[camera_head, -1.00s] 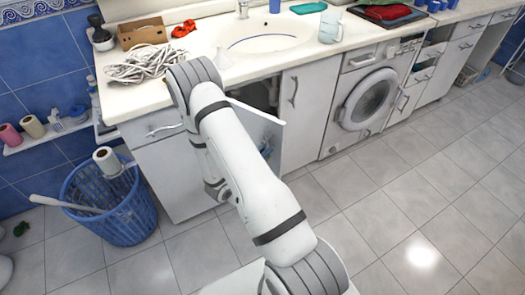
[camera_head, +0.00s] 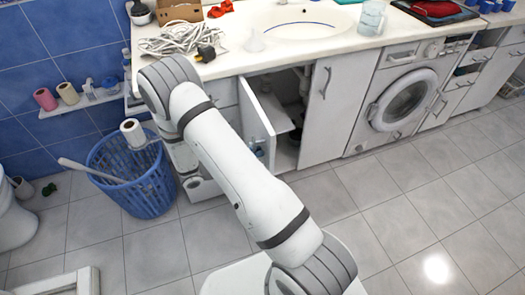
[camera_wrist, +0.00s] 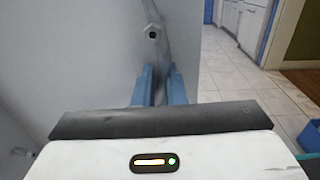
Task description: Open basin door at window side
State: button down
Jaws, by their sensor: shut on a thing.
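The left basin door (camera_head: 257,122) stands open under the basin, swung outward at its right edge, with the dark cupboard inside and pipes showing. The right basin door (camera_head: 322,110) is closed. In the wrist view, the blue fingers of my gripper (camera_wrist: 159,88) are shut on the grey door handle (camera_wrist: 160,50), in front of the pale door face (camera_wrist: 95,50). In the head view my gripper is mostly hidden behind my arm and the door; only a bit of blue shows at the door's lower part.
A blue laundry basket (camera_head: 150,185) stands on the floor left of my arm. The washing machine (camera_head: 400,98) is to the right of the cupboard. Tiled floor (camera_head: 350,215) in front is clear. A white cable (camera_head: 180,38) lies on the countertop (camera_head: 240,60).

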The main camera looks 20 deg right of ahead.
jog(key=shift+w+a, duration=0.1)
jog(key=shift+a, duration=0.3)
jog(key=c, duration=1.6)
grip_release()
jog(key=shift+c, duration=0.2)
jog(key=a, duration=0.7)
jog(key=shift+a+b, duration=0.3)
jog(key=shift+a, duration=0.1)
